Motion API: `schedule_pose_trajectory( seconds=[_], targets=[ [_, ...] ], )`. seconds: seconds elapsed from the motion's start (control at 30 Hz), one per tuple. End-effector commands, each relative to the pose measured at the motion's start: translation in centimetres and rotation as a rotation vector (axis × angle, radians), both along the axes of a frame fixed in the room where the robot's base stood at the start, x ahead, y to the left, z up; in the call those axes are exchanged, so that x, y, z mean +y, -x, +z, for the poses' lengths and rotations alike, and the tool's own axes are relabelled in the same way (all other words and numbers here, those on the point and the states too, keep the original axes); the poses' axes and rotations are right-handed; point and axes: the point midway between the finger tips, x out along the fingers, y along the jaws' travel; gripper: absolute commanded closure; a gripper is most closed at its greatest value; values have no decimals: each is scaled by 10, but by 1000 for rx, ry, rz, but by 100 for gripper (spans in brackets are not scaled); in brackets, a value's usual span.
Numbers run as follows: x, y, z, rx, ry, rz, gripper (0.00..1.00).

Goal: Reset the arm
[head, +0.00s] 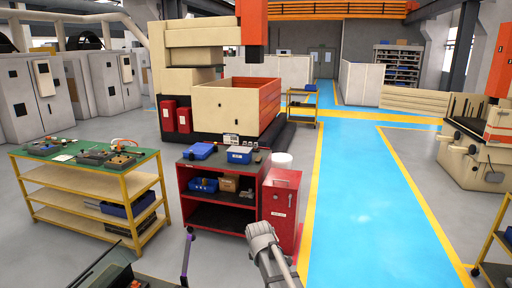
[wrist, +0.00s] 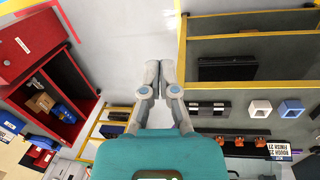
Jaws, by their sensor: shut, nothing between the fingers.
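My gripper (wrist: 160,66) shows in the wrist view with its two grey fingers together and nothing between them. Its fingers point up the picture over bare grey floor, between a red cart (wrist: 90,70) on the left and a yellow-framed shelf unit (wrist: 181,40) on the right. Part of my arm shows at the bottom middle of the head view, in front of the red cart (head: 221,167). I cannot make out the fingers there.
A green-topped bench (head: 140,157) stands left with tools and blocks on it. Blue bins (head: 239,154) sit on the red cart, beside a red cabinet (head: 283,212). A blue floor lane (head: 365,200) lies clear on the right. A large machine (head: 185,60) stands behind.

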Motion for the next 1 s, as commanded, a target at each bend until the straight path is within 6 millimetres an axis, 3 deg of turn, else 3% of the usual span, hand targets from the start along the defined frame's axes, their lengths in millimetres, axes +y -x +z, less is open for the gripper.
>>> schedule_pose_trajectory(
  seconds=[0.03,0.2,0.5,0.7,1.0],
  targets=[
    [-18,17,-11,3,-16,-92,100],
    [-62,55,-30,16,-66,-400,100],
    [-122,124,-59,39,-133,-919,100],
    [-139,149,-67,51,-154,-1123,100],
    [-143,153,-68,54,-158,-1176,100]
  ],
)
